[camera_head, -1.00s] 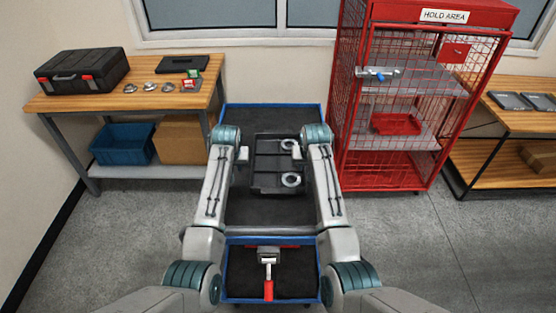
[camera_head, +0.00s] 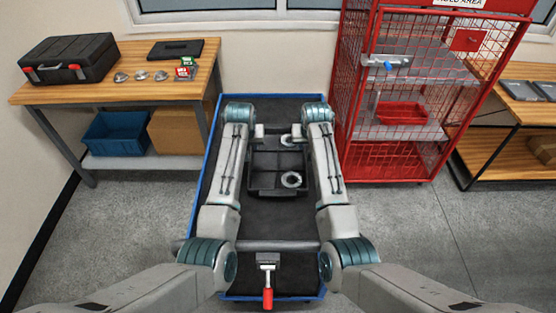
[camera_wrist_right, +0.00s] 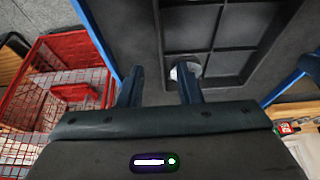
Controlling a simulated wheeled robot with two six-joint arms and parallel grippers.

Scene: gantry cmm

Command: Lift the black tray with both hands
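The black tray (camera_head: 265,182) lies on the dark top of a blue-rimmed cart (camera_head: 212,165). My right gripper (camera_head: 296,131) is over the far right part. In the right wrist view, the right gripper (camera_wrist_right: 160,84) has its fingers apart. The tray's side edge (camera_wrist_right: 158,30) runs toward the gap between them; I cannot tell whether they touch it. My forearms hide parts of the cart.
A red mesh cage (camera_head: 395,110) stands close to the cart's right. A wooden workbench (camera_head: 110,90) with a black case (camera_head: 68,60) stands at left. A red-handled lever (camera_head: 267,285) sits at the cart's near end. Grey floor is clear at right.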

